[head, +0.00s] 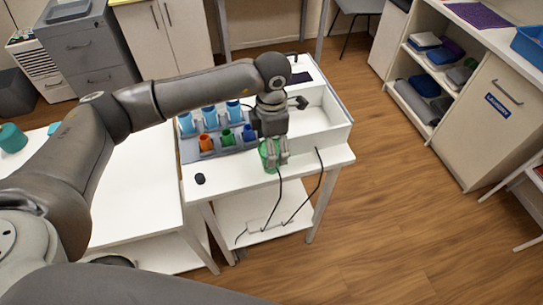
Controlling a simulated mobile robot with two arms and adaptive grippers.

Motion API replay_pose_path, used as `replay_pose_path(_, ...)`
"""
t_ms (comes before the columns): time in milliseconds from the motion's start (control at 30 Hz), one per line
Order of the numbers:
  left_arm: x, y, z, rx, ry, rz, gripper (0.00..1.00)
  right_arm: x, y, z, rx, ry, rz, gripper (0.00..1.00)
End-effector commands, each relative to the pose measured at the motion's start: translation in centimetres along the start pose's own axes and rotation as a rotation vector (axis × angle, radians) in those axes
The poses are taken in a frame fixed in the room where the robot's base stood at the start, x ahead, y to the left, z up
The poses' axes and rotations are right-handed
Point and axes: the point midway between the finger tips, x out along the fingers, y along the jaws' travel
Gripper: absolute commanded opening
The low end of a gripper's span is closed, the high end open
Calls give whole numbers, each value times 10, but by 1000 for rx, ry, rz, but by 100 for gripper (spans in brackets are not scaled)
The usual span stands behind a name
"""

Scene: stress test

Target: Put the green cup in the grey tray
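A green cup (264,158) is at the front of the white table, partly hidden by the fingers of my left gripper (277,155). The gripper points down right at the cup, with its fingers over the cup's right part. I cannot tell whether they are closed on it, nor whether the cup touches the table. The grey tray (187,155) lies behind and to the left, holding several blue cups (208,117), an orange cup (206,143) and another, smaller-looking green cup (227,138). My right gripper is not in view.
A white open box (335,136) stands right of the tray. A small black round object (200,178) lies at the table's front left. Black cables (280,195) hang over the front edge. Another white table (135,200) stands on the left; a shelf unit (480,105) is at the right.

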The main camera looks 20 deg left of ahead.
Motion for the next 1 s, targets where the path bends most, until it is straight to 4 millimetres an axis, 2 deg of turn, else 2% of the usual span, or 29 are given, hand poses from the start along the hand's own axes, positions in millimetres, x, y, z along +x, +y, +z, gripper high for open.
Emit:
replay_pose_path(100,15,0,1,0,0,-3,78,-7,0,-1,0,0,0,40)
replay_pose_path(267,26,0,1,0,-1,-3,78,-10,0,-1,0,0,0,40)
replay_pose_path(367,34,2,1,-1,0,-5,78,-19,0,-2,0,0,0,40)
replay_pose_path(500,53,6,1,0,0,-6,78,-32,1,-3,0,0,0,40)
replay_pose_path(633,71,6,2,0,-1,-5,78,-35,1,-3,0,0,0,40)
replay_pose_path(933,77,7,2,2,-4,-3,78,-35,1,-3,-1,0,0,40)
replay_pose_path(1000,77,7,2,2,-4,-3,69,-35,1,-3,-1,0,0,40)
